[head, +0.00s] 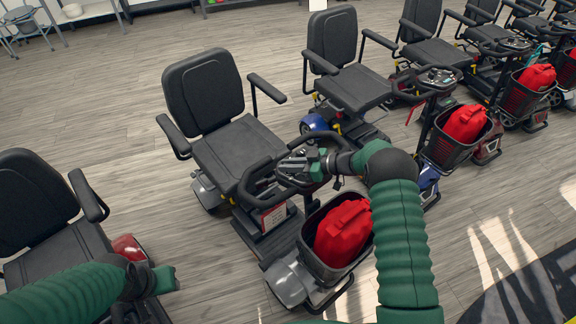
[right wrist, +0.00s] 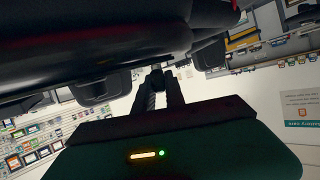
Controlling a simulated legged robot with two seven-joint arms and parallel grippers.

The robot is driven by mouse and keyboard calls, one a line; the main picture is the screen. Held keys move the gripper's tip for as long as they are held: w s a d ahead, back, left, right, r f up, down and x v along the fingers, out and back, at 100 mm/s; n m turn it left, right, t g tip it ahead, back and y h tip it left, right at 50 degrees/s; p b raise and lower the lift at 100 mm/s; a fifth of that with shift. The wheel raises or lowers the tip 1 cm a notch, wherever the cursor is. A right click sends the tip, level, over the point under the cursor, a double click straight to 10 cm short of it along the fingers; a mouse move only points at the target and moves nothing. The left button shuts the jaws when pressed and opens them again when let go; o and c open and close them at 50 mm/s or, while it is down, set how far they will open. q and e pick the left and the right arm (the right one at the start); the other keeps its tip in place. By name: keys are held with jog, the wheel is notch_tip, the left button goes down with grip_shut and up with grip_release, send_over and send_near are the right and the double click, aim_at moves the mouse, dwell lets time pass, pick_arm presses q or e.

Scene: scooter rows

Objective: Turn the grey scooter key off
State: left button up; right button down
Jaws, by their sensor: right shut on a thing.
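The grey scooter (head: 287,283) stands in the middle of the head view, with a black seat, a black tiller and a front basket. My right gripper (head: 297,168) reaches over the basket to the scooter's handlebar console. In the right wrist view its fingers (right wrist: 158,78) come together on a small dark piece, the key (right wrist: 157,68), just under the dark console (right wrist: 110,42). The key itself is hidden in the head view, and its turn angle cannot be made out. My left gripper (head: 166,279) is low at the left, apart from the grey scooter; its finger gap is unclear.
A red bag (head: 342,232) sits in the scooter's black basket (head: 308,262), below my right arm. A scooter with a red part (head: 128,247) stands at the left. A blue scooter (head: 315,125) and several others stand to the right. Wooden floor lies clear behind.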

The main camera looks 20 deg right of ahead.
jog(key=shift+w+r, duration=0.1)
jog(key=c, duration=1.4)
grip_release()
jog(key=shift+d, duration=0.1)
jog(key=b+v, duration=0.2)
jog(key=v, duration=1.4)
jog(key=shift+s+d, duration=0.2)
jog(key=shift+d, duration=0.25)
